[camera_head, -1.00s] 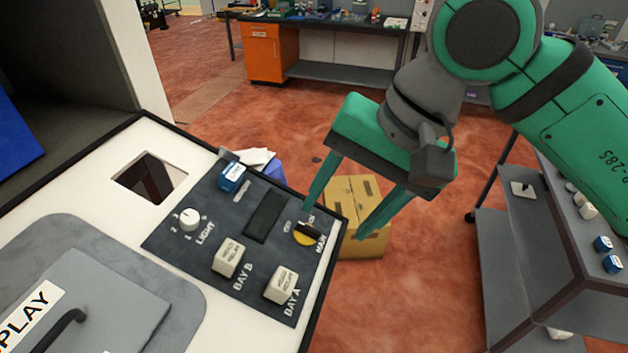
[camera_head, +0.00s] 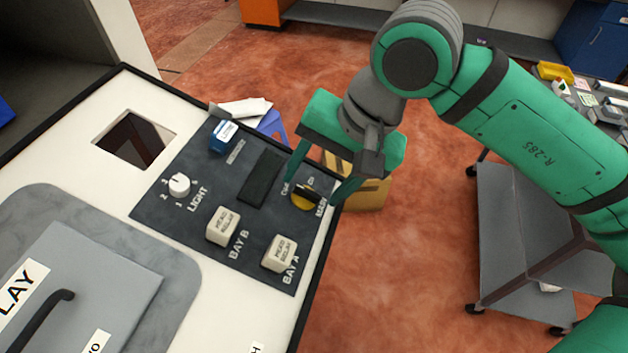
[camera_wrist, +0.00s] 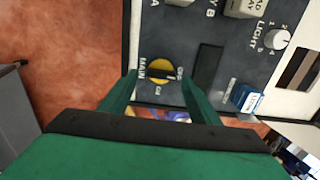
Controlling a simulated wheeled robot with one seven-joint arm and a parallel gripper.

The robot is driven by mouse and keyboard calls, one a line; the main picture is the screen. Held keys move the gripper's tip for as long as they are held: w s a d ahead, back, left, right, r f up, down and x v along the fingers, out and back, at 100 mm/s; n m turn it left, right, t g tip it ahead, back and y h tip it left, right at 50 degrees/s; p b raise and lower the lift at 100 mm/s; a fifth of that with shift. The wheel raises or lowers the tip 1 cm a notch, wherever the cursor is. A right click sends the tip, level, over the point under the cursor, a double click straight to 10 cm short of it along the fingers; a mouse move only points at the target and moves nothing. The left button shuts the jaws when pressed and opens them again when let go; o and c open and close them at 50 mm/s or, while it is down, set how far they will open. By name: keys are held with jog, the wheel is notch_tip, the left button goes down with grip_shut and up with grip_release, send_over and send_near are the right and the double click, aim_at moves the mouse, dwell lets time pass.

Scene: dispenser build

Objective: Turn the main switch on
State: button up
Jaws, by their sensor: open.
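The main switch (camera_head: 304,197) is a yellow disc with a black handle, labelled MAIN, near the right edge of the dark control panel (camera_head: 190,215). In the wrist view the switch (camera_wrist: 160,71) shows just ahead of and between the fingers, with its black handle across the disc. My gripper (camera_head: 314,184) is open and empty. In the head view its two green fingers reach down around the far side of the switch. I cannot tell whether either finger touches it.
The panel also carries a white LIGHT knob (camera_head: 179,185), BAY B (camera_head: 223,225) and BAY A (camera_head: 279,253) blocks, a blue block (camera_head: 223,135) and a dark slot (camera_head: 261,179). A grey cart (camera_head: 520,230) stands right.

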jog(key=shift+a+f, duration=0.25)
jog(key=shift+f, duration=0.35)
jog(key=shift+w, duration=0.15)
jog(key=c, duration=1.1)
jog(key=shift+o, duration=0.2)
jog(key=shift+s, duration=0.2)
